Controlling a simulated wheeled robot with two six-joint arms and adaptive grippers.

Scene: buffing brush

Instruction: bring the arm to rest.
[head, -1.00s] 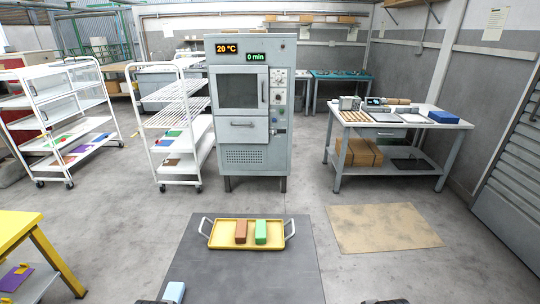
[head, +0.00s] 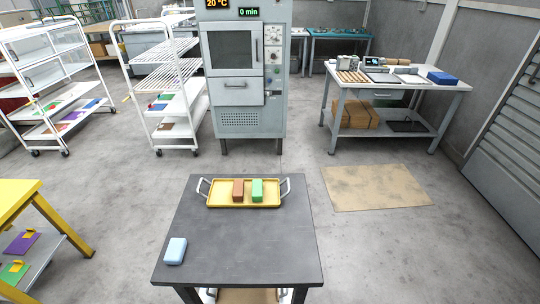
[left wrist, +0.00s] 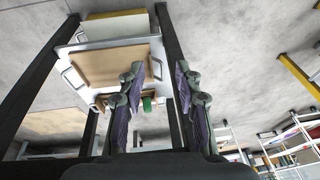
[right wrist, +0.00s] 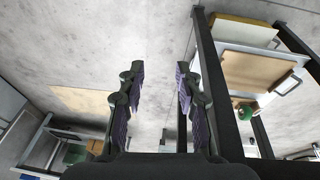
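My left gripper (left wrist: 158,88) is open and empty in the left wrist view, its two dark fingers well apart. My right gripper (right wrist: 157,88) is open and empty in the right wrist view. Neither gripper shows in the head view. The dark grey table (head: 222,250) stands in front of me. A yellow tray (head: 218,201) with two grey handles lies at its far edge. A brown block (head: 238,190) and a green block (head: 257,190) stand side by side in it. A light blue block (head: 175,251) lies at the table's left.
A grey oven (head: 242,90) stands behind the table, a white rack (head: 165,85) to its left. A workbench (head: 395,85) is at the back right. A yellow-topped table (head: 20,200) is at the left. The floor right of the dark table is open, with a flat tan sheet (head: 375,187).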

